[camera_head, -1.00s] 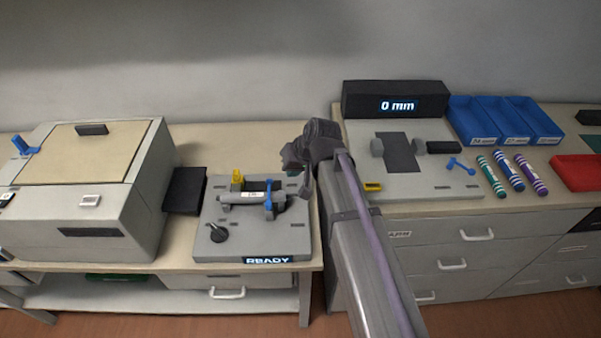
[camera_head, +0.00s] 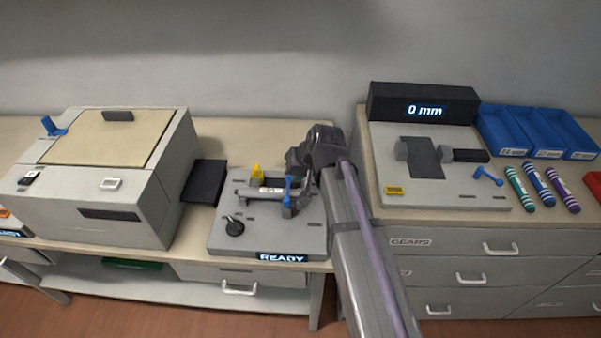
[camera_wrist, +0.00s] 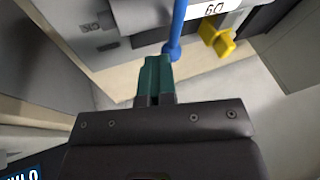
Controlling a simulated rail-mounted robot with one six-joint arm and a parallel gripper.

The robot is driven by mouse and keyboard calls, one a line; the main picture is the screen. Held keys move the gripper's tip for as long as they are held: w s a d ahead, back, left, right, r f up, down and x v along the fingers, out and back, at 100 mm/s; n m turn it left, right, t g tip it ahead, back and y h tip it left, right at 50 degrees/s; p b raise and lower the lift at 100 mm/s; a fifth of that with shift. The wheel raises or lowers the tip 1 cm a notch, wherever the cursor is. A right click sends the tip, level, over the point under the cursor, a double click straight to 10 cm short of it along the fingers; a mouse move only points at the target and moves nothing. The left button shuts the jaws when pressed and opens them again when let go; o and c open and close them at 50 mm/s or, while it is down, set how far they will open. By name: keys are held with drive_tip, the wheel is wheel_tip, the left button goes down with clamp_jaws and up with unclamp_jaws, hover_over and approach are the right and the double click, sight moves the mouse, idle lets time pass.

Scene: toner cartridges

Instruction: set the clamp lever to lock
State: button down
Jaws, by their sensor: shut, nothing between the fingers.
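A blue lever (camera_head: 288,189) stands on the grey fixture plate (camera_head: 290,240), beside a grey cylinder cartridge (camera_head: 258,192) lying across it. The lever also shows in the wrist view (camera_wrist: 178,28) as a blue rod with a rounded end just beyond my fingertips. My gripper (camera_head: 308,184) is just right of the lever in the head view. Its teal fingers (camera_wrist: 155,78) are shut and empty. Their tips look close to the lever's end; I cannot tell whether they touch it. A "READY" display (camera_head: 283,257) is lit on the plate's front edge.
A yellow piece (camera_head: 257,172) stands behind the cartridge, and a black knob (camera_head: 234,227) sits front left. A printer-like box (camera_head: 105,175) stands at left. At right is a gauge station (camera_head: 440,203) reading "0 mm", with blue bins (camera_head: 540,130) and striped rolls (camera_head: 540,185).

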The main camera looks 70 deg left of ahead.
drive_tip(key=shift+s, duration=0.15)
drive_tip(key=shift+w+d+f, duration=0.15)
drive_tip(key=shift+w+d, duration=0.15)
drive_tip(key=shift+d, duration=0.1)
drive_tip(key=w+p+v, duration=0.3)
drive_tip(key=p+v, duration=0.8)
drive_tip(key=v, duration=0.2)
drive_tip(key=shift+a+f, duration=0.25)
drive_tip(key=shift+a, duration=0.15)
